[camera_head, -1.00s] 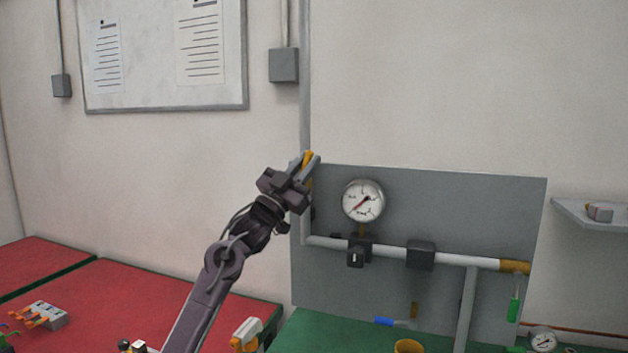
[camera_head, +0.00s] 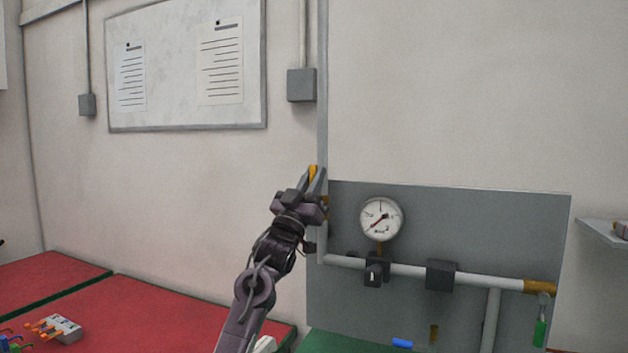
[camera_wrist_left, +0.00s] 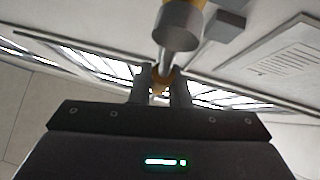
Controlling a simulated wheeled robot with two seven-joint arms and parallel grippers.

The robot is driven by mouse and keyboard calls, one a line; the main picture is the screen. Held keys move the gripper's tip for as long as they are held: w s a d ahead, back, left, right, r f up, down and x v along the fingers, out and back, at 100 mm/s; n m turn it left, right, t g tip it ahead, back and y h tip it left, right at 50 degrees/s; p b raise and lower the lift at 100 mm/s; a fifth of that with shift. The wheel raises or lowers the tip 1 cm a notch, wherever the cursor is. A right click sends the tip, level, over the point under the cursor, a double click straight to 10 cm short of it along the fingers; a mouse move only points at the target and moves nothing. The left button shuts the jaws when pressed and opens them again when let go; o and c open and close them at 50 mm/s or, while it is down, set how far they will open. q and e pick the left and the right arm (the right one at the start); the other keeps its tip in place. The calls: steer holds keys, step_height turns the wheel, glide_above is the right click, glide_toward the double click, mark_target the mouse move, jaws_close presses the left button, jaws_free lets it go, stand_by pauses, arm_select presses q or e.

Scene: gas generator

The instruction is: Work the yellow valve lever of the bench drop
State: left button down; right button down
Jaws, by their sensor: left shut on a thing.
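The yellow valve lever (camera_head: 313,171) shows at the upper left corner of the grey panel, beside the vertical grey pipe (camera_head: 323,100). My left gripper (camera_head: 315,183) is shut on the lever and hides most of it. A small yellow part also shows just below, right of the gripper, by the pipe. In the left wrist view the yellow of the lever (camera_wrist_left: 160,84) sits between the two fingers (camera_wrist_left: 162,92), with a grey pipe end (camera_wrist_left: 178,22) just beyond. My right gripper is out of view.
The grey panel (camera_head: 480,225) carries a round gauge (camera_head: 381,218) and a horizontal pipe (camera_head: 410,271) with dark fittings. A green tag (camera_head: 540,333) hangs at its right end. A red bench (camera_head: 180,315) lies lower left and a green one (camera_head: 350,342) below the panel.

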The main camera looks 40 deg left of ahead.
arm_select(q)
steer(key=shift+f, duration=0.1)
steer(key=c, duration=1.4)
jaws_free()
steer(key=shift+a, duration=0.1)
steer(key=shift+o, duration=0.2)
steer(key=shift+s+f, duration=0.25)
steer(key=shift+f, duration=0.05)
steer(key=b+v, duration=0.3)
steer(key=v, duration=0.4)
steer(key=shift+r, duration=0.1)
